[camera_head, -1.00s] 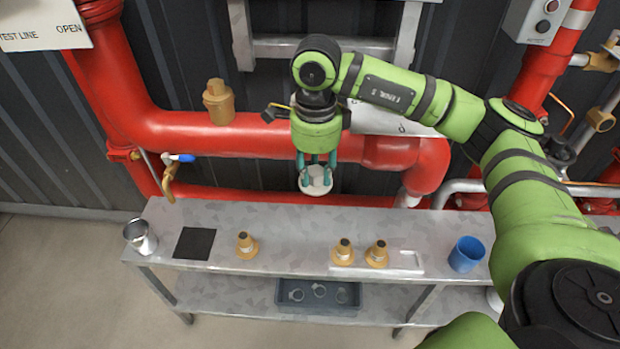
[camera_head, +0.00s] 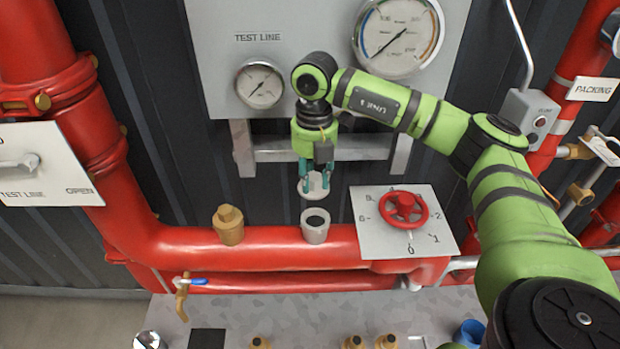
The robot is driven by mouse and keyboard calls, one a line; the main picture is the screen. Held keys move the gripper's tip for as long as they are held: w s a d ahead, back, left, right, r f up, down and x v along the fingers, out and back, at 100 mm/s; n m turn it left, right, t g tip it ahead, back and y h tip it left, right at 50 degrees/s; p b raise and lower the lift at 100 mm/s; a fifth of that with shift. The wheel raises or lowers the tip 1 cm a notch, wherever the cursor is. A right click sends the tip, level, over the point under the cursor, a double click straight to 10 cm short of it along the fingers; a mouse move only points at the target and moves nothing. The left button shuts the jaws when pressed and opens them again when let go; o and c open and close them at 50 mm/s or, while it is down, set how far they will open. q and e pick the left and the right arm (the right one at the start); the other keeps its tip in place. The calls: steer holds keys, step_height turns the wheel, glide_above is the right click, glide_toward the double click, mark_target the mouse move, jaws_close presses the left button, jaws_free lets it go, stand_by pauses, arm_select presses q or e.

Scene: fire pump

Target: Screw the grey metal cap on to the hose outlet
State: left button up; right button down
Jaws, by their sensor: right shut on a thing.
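My right gripper (camera_head: 314,186) is shut on a round, light grey cap (camera_head: 312,194) and points down with it. The cap shows just above the grey hose outlet (camera_head: 316,232) in the picture, apart from it. The outlet is a short open grey collar on top of the red pipe (camera_head: 270,248). I cannot tell the exact height or depth between cap and outlet. My left gripper is not in view.
A brass fitting (camera_head: 228,225) stands on the pipe left of the outlet. A red handwheel (camera_head: 404,209) on a white plate is close on the right. Gauges on a grey panel (camera_head: 225,60) are behind. A bench (camera_head: 300,310) with brass parts is below.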

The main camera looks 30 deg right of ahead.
steer(key=shift+s+f+b, duration=0.2)
steer(key=shift+s+b, duration=0.1)
steer(key=shift+s, duration=0.2)
steer(key=shift+s+f, duration=0.15)
steer(key=shift+f, duration=0.1)
steer(key=f, duration=0.1)
steer(key=f+b, duration=0.2)
steer(key=shift+w+f, duration=0.25)
steer(key=shift+s+f+b, duration=0.1)
steer(key=shift+f+b, duration=0.85)
steer(key=shift+b, duration=0.1)
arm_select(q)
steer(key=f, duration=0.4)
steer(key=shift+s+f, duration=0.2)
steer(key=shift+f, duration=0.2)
arm_select(e)
steer(key=shift+f, duration=0.2)
arm_select(q)
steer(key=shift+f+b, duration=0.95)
steer(key=shift+b, duration=0.05)
arm_select(e)
steer(key=shift+f, duration=0.9)
